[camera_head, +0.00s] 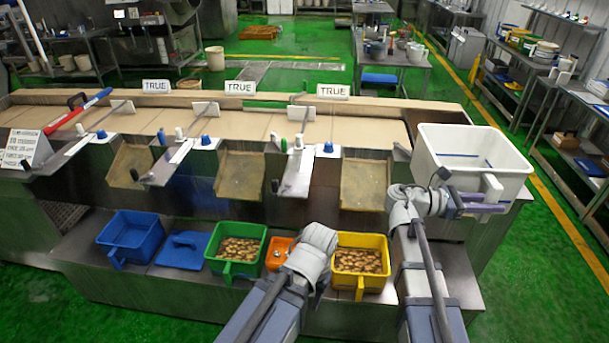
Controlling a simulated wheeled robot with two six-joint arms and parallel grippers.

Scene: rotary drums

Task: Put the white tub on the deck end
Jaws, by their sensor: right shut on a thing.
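The white tub (462,150) is at the right end of the long metal machine, with its opening up and blue lines on its inner wall. A white handle (492,187) sticks out from its near side. My right gripper (484,207) is shut at this handle, under the tub's near edge. The tub overlaps the machine's right end in the picture; I cannot tell whether it rests there or is held above. My left arm's wrist (316,243) is at the bottom middle, but its gripper fingers are hidden.
The lower shelf (190,283) holds a blue tub (130,237), a blue lid (184,249), a green tub (222,233), a small orange item (277,255) and a yellow tub (343,240). Bare shelf lies right of the yellow tub. A rack (570,110) stands far right.

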